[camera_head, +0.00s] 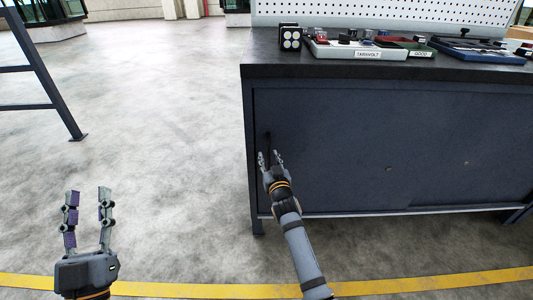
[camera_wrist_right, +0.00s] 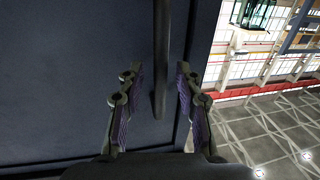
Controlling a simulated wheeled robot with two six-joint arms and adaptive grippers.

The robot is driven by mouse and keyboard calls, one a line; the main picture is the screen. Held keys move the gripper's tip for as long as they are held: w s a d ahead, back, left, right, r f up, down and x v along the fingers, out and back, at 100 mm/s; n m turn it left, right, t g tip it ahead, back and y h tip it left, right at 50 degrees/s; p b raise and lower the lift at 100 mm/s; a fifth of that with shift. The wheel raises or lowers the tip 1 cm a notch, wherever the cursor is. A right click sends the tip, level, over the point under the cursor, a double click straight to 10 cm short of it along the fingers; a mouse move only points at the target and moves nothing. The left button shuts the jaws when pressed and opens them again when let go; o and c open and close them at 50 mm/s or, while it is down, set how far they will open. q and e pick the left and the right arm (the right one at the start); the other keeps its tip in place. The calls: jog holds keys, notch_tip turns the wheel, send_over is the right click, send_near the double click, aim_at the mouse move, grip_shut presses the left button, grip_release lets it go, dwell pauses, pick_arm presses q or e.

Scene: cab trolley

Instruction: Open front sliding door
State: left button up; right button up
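The front sliding door (camera_head: 330,120) is a dark blue panel on the front of the workbench cabinet, and it sits at the left end of the opening. Its dark vertical bar handle (camera_head: 268,140) is near the door's left edge. My right gripper (camera_head: 270,155) is at the handle with its fingers apart. In the right wrist view the handle (camera_wrist_right: 161,60) stands between the two open fingers, with a gap on each side. My left gripper (camera_head: 88,192) is open and empty above the floor at the lower left, far from the cabinet.
A dark metal frame (camera_head: 45,80) stands at the far left. A yellow line (camera_head: 190,290) crosses the floor. The floor left of the cabinet is clear.

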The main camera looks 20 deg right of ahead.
jog(key=shift+w, duration=0.35)
jog(key=shift+c, duration=0.2)
grip_shut()
